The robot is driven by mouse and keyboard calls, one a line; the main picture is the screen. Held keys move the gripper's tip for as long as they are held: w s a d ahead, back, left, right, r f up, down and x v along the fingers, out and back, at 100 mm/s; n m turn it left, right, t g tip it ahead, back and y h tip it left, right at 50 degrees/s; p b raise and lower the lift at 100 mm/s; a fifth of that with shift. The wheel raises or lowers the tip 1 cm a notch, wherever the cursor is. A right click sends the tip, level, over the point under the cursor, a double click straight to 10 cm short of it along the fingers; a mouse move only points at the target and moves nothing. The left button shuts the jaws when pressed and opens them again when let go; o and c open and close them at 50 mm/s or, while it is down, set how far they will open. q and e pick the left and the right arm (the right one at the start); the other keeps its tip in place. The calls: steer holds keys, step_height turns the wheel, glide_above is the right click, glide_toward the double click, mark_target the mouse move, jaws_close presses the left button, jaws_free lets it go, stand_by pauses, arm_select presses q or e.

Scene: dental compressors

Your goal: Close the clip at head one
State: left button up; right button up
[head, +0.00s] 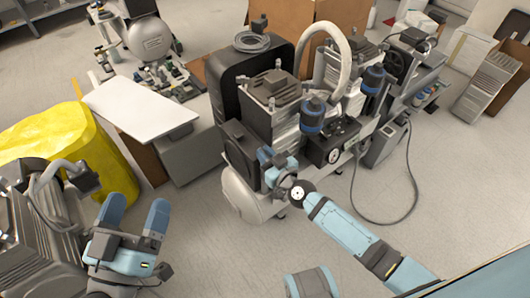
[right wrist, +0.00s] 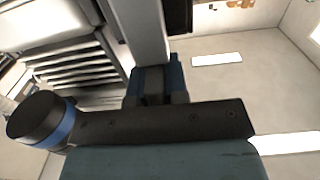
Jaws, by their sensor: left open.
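The compressor unit stands in the middle of the head view, with a dark finned head (head: 275,88) on its left and another head (head: 357,50) behind to the right. I cannot make out the clip or which head is head one. My right gripper (head: 277,160) is at the front left of the unit, below the left head. In the right wrist view its blue fingertips (right wrist: 157,78) are beside a pale upright bar (right wrist: 147,30); whether they grip it is unclear. My left gripper (head: 137,207) is open and empty at lower left, away from the unit.
A light hose (head: 338,45) arches over the unit. A white tank (head: 245,195) lies low at its front left. A white panel (head: 140,107) and a yellow-covered object (head: 75,145) stand left. A cable (head: 412,190) loops on the floor at right, where floor is clear.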

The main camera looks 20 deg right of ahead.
steer(key=o, duration=0.4)
steer(key=shift+s, duration=0.1)
arm_select(q)
steer(key=f+p, duration=0.1)
steer(key=a+f+g+y+p, duration=0.1)
steer(key=f, duration=0.1)
steer(key=shift+w+a+f+g+y+p, duration=0.15)
steer(key=shift+w+f+g+y+p, duration=0.05)
steer(key=shift+f+g+y+p, duration=0.1)
arm_select(e)
steer(key=v, duration=1.3)
steer(key=shift+s+d, duration=0.15)
steer(key=shift+s, duration=0.15)
arm_select(q)
steer(key=shift+r, duration=0.2)
